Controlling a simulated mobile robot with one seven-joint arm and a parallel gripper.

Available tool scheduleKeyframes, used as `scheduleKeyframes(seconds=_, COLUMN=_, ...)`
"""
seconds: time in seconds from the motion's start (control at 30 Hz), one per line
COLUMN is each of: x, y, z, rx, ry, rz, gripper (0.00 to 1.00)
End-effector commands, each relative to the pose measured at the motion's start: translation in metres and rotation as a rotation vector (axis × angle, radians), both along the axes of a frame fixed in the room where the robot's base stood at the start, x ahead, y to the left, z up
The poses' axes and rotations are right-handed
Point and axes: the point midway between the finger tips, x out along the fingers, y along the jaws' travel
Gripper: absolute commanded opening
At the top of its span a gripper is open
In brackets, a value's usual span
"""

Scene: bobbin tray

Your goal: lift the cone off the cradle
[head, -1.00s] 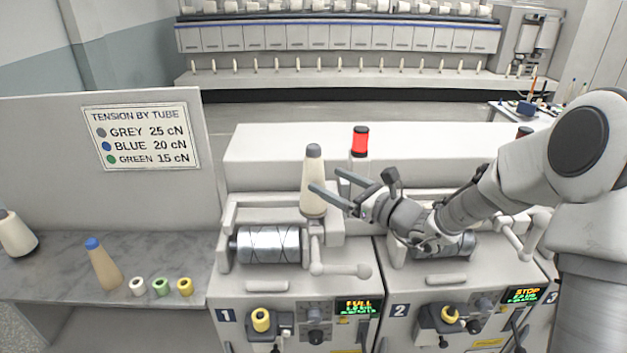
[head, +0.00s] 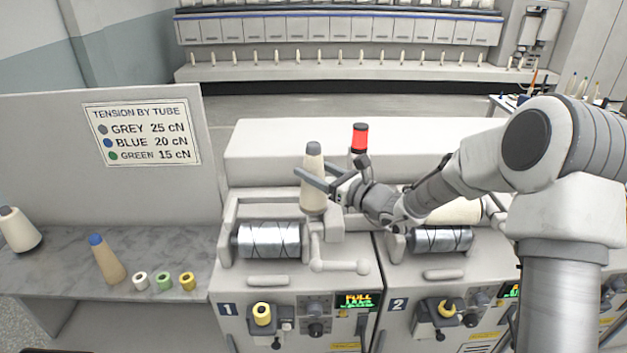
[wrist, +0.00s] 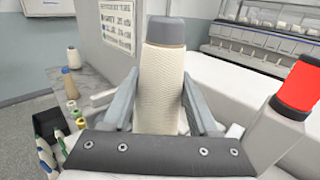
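The cream cone (head: 314,196) with a grey tube tip stands upright at the cradle (head: 318,236) of unit 1, behind and right of the silver drum. It fills the middle of the wrist view (wrist: 160,92). My gripper (head: 312,180) has come in from the right, with one finger on the near side of the cone and the other partly hidden behind it. In the wrist view the fingers (wrist: 160,100) flank the cone's body below the grey tip. They look spread, with little room at the sides; contact is not clear. The cone's base is hidden in the wrist view.
Unit 1's display (head: 357,301) reads FULL. A red lamp (head: 360,138) stands behind, right of the cone. A blue-tipped cone (head: 108,262) and several small rings (head: 163,282) are on the left shelf (head: 60,270). Another cream cone (head: 455,212) lies at unit 2, behind my arm.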

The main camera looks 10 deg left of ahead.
Motion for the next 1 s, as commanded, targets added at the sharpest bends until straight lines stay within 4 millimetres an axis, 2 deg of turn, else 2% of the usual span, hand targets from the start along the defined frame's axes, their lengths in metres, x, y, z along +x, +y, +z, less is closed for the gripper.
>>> scheduleKeyframes(seconds=0.03, x=0.0, y=0.0, z=0.0, rx=0.0, ry=0.0, rz=0.0, gripper=0.49)
scheduleKeyframes(seconds=0.3, x=0.0, y=0.0, z=0.0, rx=0.0, ry=0.0, rz=0.0, gripper=0.01)
scheduleKeyframes(seconds=0.53, x=0.0, y=0.0, z=0.002, rx=0.0, ry=-0.001, rz=0.0, gripper=0.01)
scheduleKeyframes(seconds=0.63, x=0.0, y=0.0, z=0.009, rx=0.0, ry=-0.004, rz=0.0, gripper=0.01)
scheduleKeyframes(seconds=0.77, x=0.0, y=-0.001, z=0.029, rx=-0.001, ry=-0.008, rz=-0.001, gripper=0.01)
scheduleKeyframes(seconds=1.0, x=0.0, y=0.0, z=0.075, rx=0.0, ry=-0.007, rz=0.0, gripper=0.01)
